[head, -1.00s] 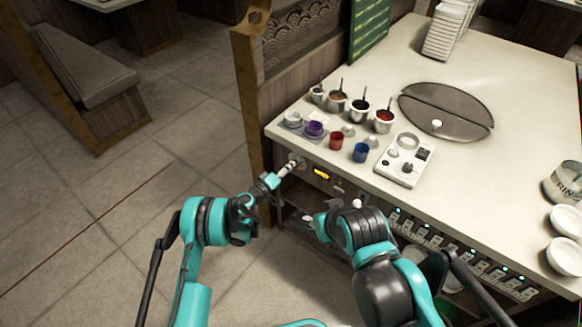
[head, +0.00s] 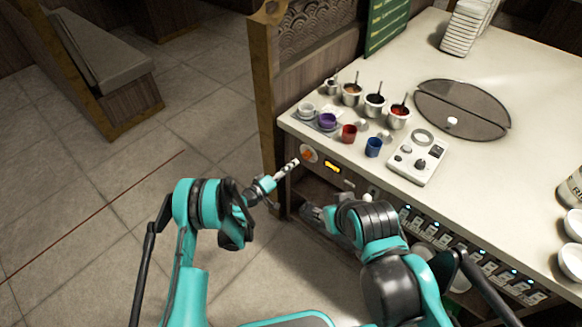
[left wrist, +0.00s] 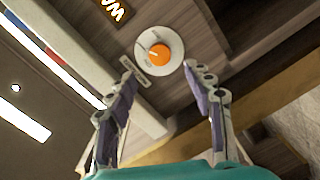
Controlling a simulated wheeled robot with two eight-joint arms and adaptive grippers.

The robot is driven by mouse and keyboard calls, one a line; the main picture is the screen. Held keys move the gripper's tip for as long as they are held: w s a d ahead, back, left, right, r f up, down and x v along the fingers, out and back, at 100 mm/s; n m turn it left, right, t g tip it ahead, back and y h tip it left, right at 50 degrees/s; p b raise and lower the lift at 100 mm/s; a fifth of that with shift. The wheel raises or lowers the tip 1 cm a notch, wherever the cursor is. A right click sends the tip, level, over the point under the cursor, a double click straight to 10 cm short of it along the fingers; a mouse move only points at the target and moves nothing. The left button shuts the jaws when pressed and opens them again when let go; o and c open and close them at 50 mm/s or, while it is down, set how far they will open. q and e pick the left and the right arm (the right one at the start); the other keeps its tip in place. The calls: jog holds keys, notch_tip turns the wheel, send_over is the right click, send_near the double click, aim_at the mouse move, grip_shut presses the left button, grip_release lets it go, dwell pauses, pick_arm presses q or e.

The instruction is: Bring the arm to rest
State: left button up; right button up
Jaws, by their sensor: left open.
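My left gripper (head: 290,167) is open and empty in front of the counter's front panel. In the left wrist view its two fingers (left wrist: 159,68) stand wide apart, with a round white dial with an orange knob (left wrist: 160,53) showing between and beyond the tips. The dial (head: 308,154) also shows in the head view, just past the fingertips and apart from them. My right gripper (head: 312,212) is low in front of the counter's open shelf, partly hidden by its own arm; its jaws are too unclear to read.
The counter (head: 480,190) carries several sauce pots with spoons, a purple cup (head: 327,121), a red cup (head: 348,134), a blue cup (head: 373,147) and a white device (head: 418,158). Floor (head: 90,220) to the left is clear.

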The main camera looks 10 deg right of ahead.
pick_arm(q)
jog(key=a+r+m+g+y, duration=0.1)
jog(key=a+r+y, duration=0.3)
jog(key=r, duration=0.8)
jog(key=s+a+r+y, duration=0.2)
jog(key=s+a+r, duration=0.4)
jog(key=a+r, duration=0.25)
jog(key=s+a+r+g+y, duration=0.1)
jog(key=s+a+y, duration=0.3)
jog(key=s+a, duration=0.6)
jog(key=s+a+r+y, duration=0.1)
jog(key=s+a+y, duration=0.3)
jog(key=s+a, duration=0.5)
jog(key=s, duration=0.7)
jog(key=shift+s+a+m+g, duration=0.35)
jog(key=shift+m+g, duration=0.05)
